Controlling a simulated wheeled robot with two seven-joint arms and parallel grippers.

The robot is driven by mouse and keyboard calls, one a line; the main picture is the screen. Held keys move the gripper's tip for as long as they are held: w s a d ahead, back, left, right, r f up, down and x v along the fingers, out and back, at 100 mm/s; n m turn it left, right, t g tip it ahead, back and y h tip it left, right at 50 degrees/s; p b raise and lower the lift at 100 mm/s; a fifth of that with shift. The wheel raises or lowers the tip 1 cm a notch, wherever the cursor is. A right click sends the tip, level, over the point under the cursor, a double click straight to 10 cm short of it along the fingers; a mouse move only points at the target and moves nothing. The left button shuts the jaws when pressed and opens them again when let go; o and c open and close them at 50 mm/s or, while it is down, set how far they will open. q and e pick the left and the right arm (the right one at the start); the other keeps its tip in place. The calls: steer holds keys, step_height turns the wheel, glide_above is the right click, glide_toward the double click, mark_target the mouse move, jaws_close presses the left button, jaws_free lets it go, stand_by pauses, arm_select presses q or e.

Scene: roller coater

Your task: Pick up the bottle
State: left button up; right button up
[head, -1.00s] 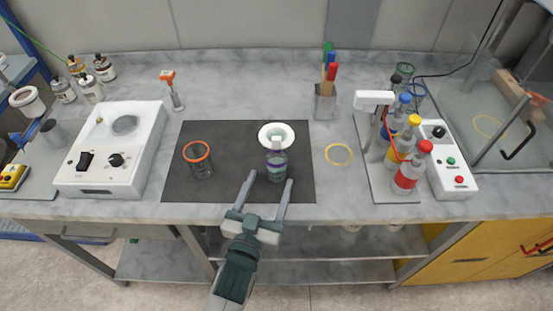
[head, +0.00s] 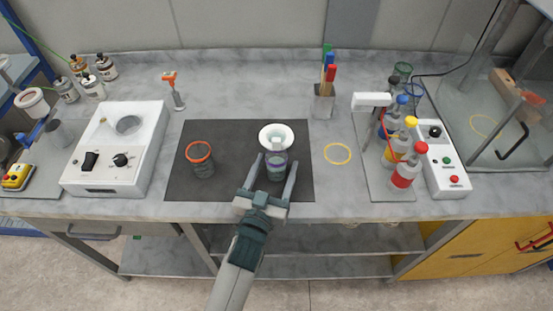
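A small clear bottle (head: 276,168) with a purple band and a pale top stands on the dark mat (head: 225,139) at the middle of the bench. My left gripper (head: 277,160) is open, coming from the near side. Its two fingers lie to the left and right of the bottle in the picture, with gaps visible on both sides. I cannot tell their height against the bottle. My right gripper is not in view.
A white round dish or funnel (head: 276,132) is right behind the bottle. An orange-rimmed beaker (head: 200,160) stands left on the mat. A yellow ring (head: 337,154) lies to the right, before several colour-capped bottles (head: 404,175). A white device (head: 115,150) stands at left.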

arm_select(q)
steer(key=shift+w, duration=0.25)
steer(key=c, duration=1.1)
steer(key=shift+r, duration=0.2)
